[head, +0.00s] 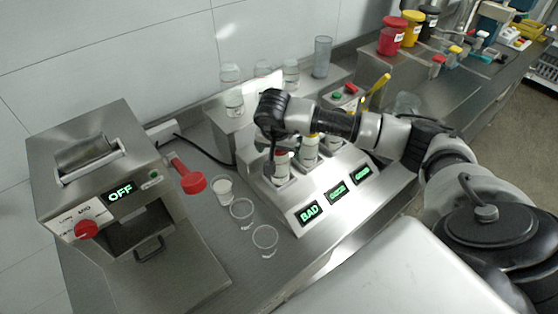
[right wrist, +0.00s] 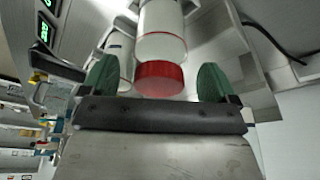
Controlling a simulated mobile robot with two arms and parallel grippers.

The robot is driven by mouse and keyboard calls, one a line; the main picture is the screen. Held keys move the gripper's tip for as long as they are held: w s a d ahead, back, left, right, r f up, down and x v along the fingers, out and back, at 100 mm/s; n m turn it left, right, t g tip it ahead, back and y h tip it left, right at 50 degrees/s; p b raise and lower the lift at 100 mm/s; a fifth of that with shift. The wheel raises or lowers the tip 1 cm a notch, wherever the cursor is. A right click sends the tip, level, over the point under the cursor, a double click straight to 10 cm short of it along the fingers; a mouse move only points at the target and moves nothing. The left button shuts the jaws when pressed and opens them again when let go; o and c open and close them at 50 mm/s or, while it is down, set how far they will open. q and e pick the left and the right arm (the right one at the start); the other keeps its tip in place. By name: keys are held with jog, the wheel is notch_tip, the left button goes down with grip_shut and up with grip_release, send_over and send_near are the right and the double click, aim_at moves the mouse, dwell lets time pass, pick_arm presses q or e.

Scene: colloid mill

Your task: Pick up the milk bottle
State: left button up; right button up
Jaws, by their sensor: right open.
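Several white bottles stand in the sloped metal station. The milk bottle with a red cap (head: 282,170) is above the display reading BAD. Another bottle (head: 308,155) stands to its right. My right gripper (head: 270,158) points down right beside the red-capped bottle. In the right wrist view, the bottle (right wrist: 162,20) and its red cap (right wrist: 160,78) lie between the two green fingers of my right gripper (right wrist: 158,66). The fingers are open, with a gap on both sides of the cap. My left gripper is not in view.
Small clear cups (head: 265,240) stand in front. Glass jars (head: 233,100) stand behind. Red and yellow jars (head: 392,35) stand at the back right.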

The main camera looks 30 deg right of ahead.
jog(key=shift+x, duration=1.15)
jog(key=shift+r, duration=0.1)
jog(key=c, duration=1.4)
jog(key=shift+c, duration=0.2)
